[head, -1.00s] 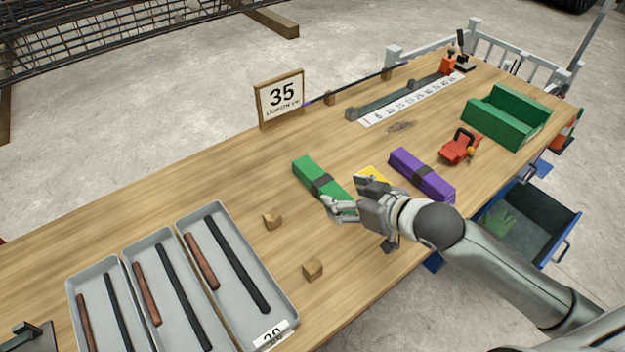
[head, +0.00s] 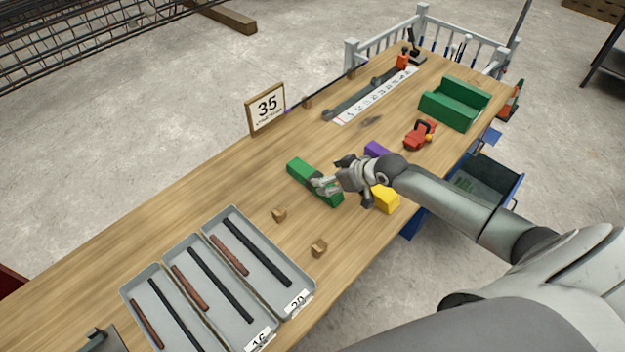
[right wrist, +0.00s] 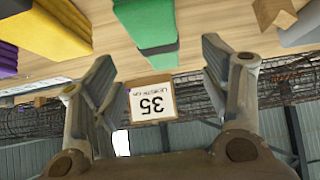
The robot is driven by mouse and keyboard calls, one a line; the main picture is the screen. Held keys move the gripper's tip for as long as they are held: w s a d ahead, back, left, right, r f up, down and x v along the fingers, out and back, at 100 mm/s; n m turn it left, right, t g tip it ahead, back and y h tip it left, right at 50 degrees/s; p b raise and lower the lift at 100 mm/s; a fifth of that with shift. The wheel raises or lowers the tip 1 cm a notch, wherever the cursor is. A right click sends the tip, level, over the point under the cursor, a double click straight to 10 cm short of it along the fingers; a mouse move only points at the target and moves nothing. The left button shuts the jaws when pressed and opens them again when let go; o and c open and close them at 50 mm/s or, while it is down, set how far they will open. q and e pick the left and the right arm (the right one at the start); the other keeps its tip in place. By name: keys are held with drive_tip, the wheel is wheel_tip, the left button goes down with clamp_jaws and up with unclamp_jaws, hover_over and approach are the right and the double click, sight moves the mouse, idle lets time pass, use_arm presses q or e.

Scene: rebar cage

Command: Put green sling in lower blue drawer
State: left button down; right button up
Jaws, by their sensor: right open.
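The green sling (head: 301,169), a folded bundle with a dark band, lies on the wooden table. My right gripper (head: 333,174) is at its near half and partly hides it. In the right wrist view the right gripper (right wrist: 158,55) has its fingers spread, with the green sling (right wrist: 145,22) ahead of the gap between them; I cannot tell whether they touch it. The blue drawer (head: 509,192) is pulled open below the table's right side, with something green inside. My left gripper is not in view.
A yellow bundle (head: 386,199) and a purple bundle (head: 376,150) lie right of the green sling, partly behind my arm. Two wooden blocks (head: 319,248) and grey trays (head: 305,291) with bars are nearer. A "35" sign (head: 266,107) stands at the far edge.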

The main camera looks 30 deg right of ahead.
sight(314, 176)
drive_tip(key=shift+x, duration=1.8)
drive_tip(key=shift+w+a+f+p, duration=0.2)
drive_tip(key=shift+w+p, duration=0.15)
drive_tip(key=shift+w, duration=0.1)
drive_tip(key=shift+x, duration=2.1)
drive_tip(key=shift+d, duration=0.15)
drive_tip(key=c, duration=1.4)
drive_tip(key=shift+r, duration=0.1)
clamp_jaws()
drive_tip(key=shift+w+r, duration=0.1)
drive_tip(key=shift+r, duration=0.05)
